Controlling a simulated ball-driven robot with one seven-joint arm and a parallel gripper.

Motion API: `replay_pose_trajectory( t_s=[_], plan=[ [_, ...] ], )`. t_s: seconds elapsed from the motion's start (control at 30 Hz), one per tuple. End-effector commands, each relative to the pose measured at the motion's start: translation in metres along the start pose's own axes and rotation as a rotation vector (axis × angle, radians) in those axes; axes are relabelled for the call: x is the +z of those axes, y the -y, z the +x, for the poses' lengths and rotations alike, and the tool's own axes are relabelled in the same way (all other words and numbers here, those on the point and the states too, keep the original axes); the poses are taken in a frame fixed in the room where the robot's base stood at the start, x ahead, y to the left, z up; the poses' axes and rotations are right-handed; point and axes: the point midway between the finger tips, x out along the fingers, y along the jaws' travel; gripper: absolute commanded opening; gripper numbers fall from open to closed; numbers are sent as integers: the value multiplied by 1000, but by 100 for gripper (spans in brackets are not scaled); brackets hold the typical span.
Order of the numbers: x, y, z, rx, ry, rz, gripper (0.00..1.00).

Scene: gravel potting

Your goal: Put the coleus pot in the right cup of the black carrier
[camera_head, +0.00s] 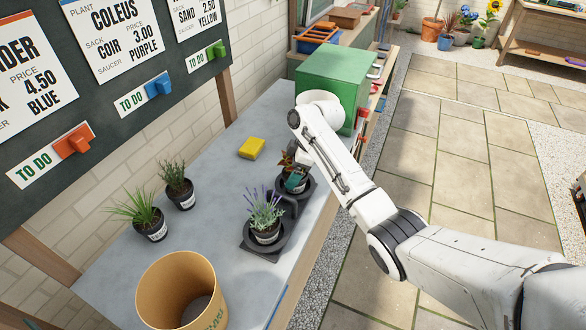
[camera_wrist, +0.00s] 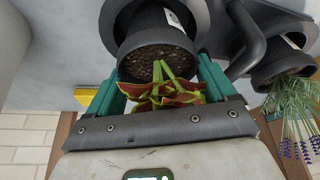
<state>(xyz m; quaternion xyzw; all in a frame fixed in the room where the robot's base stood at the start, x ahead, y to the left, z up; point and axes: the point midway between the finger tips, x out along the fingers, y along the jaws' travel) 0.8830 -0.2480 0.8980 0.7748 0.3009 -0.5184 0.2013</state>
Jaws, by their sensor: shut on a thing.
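The coleus pot (camera_wrist: 155,38) is a dark pot with soil and a red-and-green leafed plant (camera_wrist: 165,95). My gripper (camera_wrist: 163,68) has its teal fingers on both sides of this pot near its rim, shut on it. In the head view the coleus (camera_head: 286,164) is at the far right cup of the black carrier (camera_head: 250,243), partly hidden by my gripper (camera_head: 296,180). In the wrist view the pot appears inside the cup's ring; whether it rests on the bottom is hidden. A lavender pot (camera_head: 265,235) stands in the carrier's near left cup.
Two potted plants, a grassy one (camera_head: 150,229) and a bushy one (camera_head: 180,195), stand left of the carrier. A tan bucket (camera_head: 168,285) is at the near edge. A yellow sponge (camera_head: 252,148) and a green box (camera_head: 332,85) are farther back. The grey bench between is clear.

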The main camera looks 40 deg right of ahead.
Motion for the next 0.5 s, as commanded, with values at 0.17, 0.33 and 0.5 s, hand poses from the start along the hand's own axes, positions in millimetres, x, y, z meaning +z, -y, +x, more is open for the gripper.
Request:
replay_pose_trajectory(
  t_s=[0.17,0.33,0.5],
  plan=[
    [0,0,1,2,-1,-1,42],
    [1,0,3,1,-1,-1,42],
    [2,0,4,0,0,0,95]
  ],
)
